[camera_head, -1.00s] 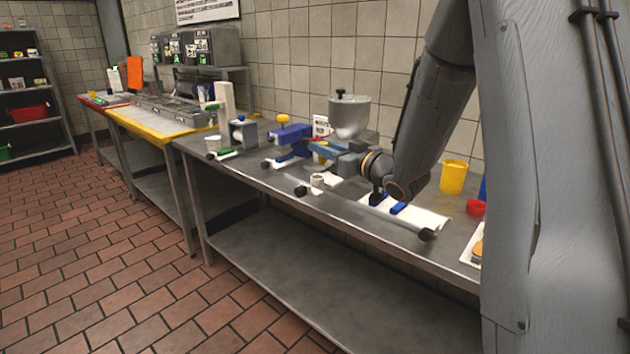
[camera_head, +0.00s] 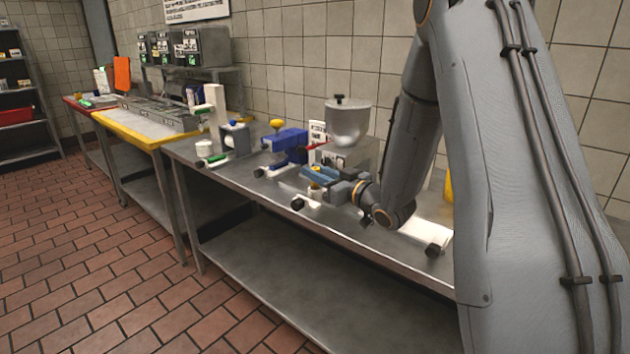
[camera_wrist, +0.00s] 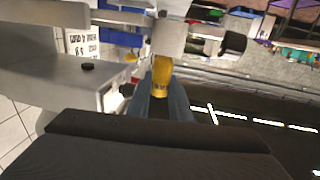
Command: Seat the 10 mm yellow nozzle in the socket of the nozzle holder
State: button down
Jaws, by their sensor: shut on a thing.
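My gripper (camera_wrist: 160,100) is shut on the yellow nozzle (camera_wrist: 161,74), which sits between its two blue-grey fingers in the wrist view. The holder is mostly hidden there.
A blue clamp-like device (camera_head: 287,146) with a yellow knob stands left of my gripper. A steel hopper (camera_head: 347,124) stands behind it. Black-ended handles (camera_head: 298,203) lie near the front edge of the steel table (camera_head: 225,172). A white cloth or mat (camera_head: 428,235) lies to the right.

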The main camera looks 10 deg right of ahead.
jog(key=shift+f, duration=1.2)
jog(key=c, duration=1.6)
grip_release()
jog(key=shift+s, duration=0.1)
jog(key=b+v, duration=0.1)
jog(key=v, duration=1)
jog(key=shift+s+d, duration=0.2)
jog(key=shift+s, duration=0.15)
jog(key=shift+f, duration=0.1)
